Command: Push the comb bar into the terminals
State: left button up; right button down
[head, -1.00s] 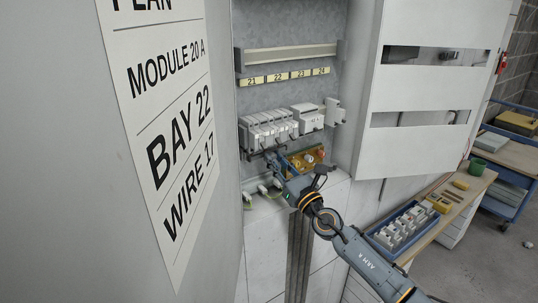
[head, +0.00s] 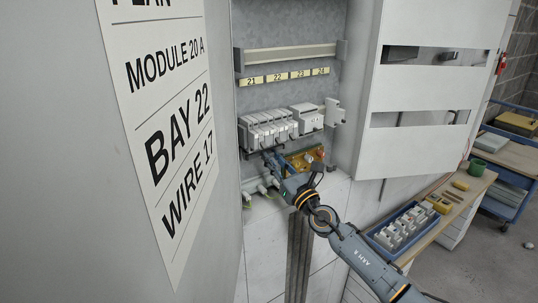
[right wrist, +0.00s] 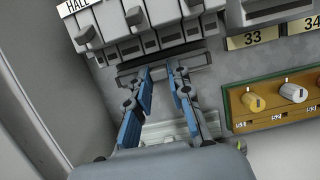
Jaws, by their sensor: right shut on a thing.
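The comb bar (right wrist: 163,66) is a dark, narrow strip in the right wrist view, just below the row of grey-white breakers (right wrist: 150,35). My right gripper (right wrist: 163,72) is shut on it, its blue fingers reaching up to the bar's middle. The bar lies roughly along the breakers' lower edge; I cannot tell whether its teeth are in the terminals. In the head view my right gripper (head: 270,157) is just under the breaker row (head: 266,130) in the open cabinet, and it hides part of the bar. My left gripper is not in view.
A brass-coloured panel with knobs (right wrist: 270,103) stands close to the right of my gripper. Cable glands (head: 262,187) are below it. The grey cabinet door with a printed plan (head: 165,120) closes off the left. A blue bin of modules (head: 400,228) is on the bench at right.

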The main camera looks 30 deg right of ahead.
jog(key=c, duration=1.1)
grip_release()
jog(key=shift+w, duration=0.15)
jog(key=shift+c, duration=0.2)
